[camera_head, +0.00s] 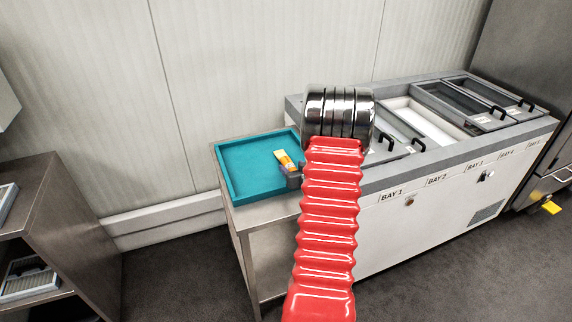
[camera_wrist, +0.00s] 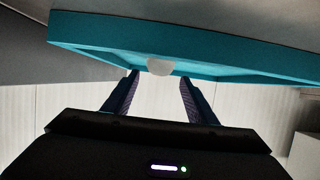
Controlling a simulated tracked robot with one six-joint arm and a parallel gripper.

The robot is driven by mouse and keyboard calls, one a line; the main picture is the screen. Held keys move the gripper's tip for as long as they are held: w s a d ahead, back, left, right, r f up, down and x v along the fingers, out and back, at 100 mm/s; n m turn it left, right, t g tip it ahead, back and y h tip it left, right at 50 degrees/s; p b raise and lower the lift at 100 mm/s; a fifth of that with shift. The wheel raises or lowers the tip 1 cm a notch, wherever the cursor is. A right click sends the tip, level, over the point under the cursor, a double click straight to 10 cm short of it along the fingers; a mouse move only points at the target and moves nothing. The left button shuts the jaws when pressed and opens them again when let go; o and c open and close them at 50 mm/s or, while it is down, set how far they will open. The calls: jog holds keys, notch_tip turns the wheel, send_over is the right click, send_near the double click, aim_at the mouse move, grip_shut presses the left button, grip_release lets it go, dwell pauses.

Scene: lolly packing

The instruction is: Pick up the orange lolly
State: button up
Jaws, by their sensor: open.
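The orange lolly (camera_head: 284,157) lies in the teal tray (camera_head: 228,181), towards its right side, in the head view. A small grey part next to it may belong to my gripper; my red arm hides most of that area. In the wrist view my gripper (camera_wrist: 157,90) has its two dark fingers apart with nothing between them. The teal tray wall (camera_wrist: 100,34) crosses the top of that view. A pale rounded shape (camera_wrist: 160,66) shows at the tray edge beyond the fingertips; I cannot tell what it is. No orange shows in the wrist view.
The tray stands on a metal table (camera_head: 262,215). To the right is a white freezer (camera_head: 430,225) with labelled bays and handled lids; one middle bay (camera_head: 425,120) looks open. A brown shelf unit (camera_head: 70,225) stands at left. A pale wall is behind.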

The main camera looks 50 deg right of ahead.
aim_at(288, 161)
jog(key=shift+x, duration=1.5)
jog(key=shift+w, duration=0.1)
jog(key=shift+r+x, duration=0.15)
jog(key=shift+x, duration=1.15)
jog(key=shift+r+x, duration=0.1)
jog(key=shift+x, duration=1.15)
jog(key=shift+d, duration=0.15)
jog(key=c, duration=1.2)
jog(key=shift+o, duration=0.2)
jog(key=shift+r, duration=0.1)
notch_tip(288, 161, up, 10)
jog(key=shift+f, duration=0.1)
